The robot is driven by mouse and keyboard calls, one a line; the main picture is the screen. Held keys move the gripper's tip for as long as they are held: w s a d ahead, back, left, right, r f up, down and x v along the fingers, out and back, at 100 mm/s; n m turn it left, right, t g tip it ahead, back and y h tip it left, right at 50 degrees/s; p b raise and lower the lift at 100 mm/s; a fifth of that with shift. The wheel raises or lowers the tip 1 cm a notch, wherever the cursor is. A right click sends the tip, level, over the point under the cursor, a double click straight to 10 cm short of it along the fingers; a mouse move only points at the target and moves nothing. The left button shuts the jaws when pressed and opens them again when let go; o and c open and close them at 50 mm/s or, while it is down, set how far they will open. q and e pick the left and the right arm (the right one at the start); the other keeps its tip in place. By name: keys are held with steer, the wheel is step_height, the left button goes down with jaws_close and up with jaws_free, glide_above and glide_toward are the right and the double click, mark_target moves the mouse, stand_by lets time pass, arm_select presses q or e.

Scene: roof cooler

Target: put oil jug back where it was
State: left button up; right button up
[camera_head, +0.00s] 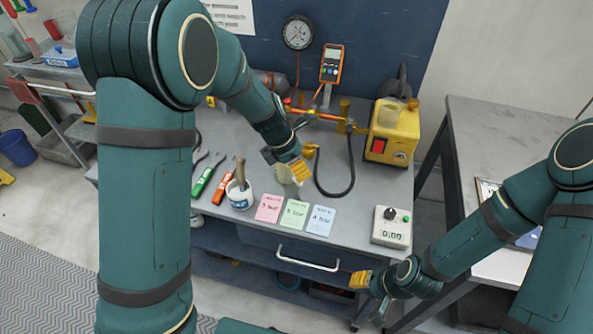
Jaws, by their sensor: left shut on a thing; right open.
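My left gripper (299,171) is over the middle of the grey workbench (342,205). It is shut on a small pale, see-through thing (283,174) that looks like the oil jug. The fingers hide much of it, and I cannot tell whether its base touches the bench. My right gripper (367,295) is open and empty in front of the bench's front edge, below the bench top. A yellow pump (393,142) stands at the right rear of the bench, with a pale vessel (391,115) at its top.
Coloured cards (295,214), a white pot with a brush (240,197), red and green tools (213,182) and a timer box (391,227) line the front. A black hose (350,176) curves right of my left gripper. A gauge (298,33) is behind.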

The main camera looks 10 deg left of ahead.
arm_select(q)
steer(key=shift+f, duration=0.3)
steer(key=shift+f, duration=0.15)
steer(key=o, duration=1.2)
steer(key=p+v, duration=0.4)
steer(key=v, duration=0.8)
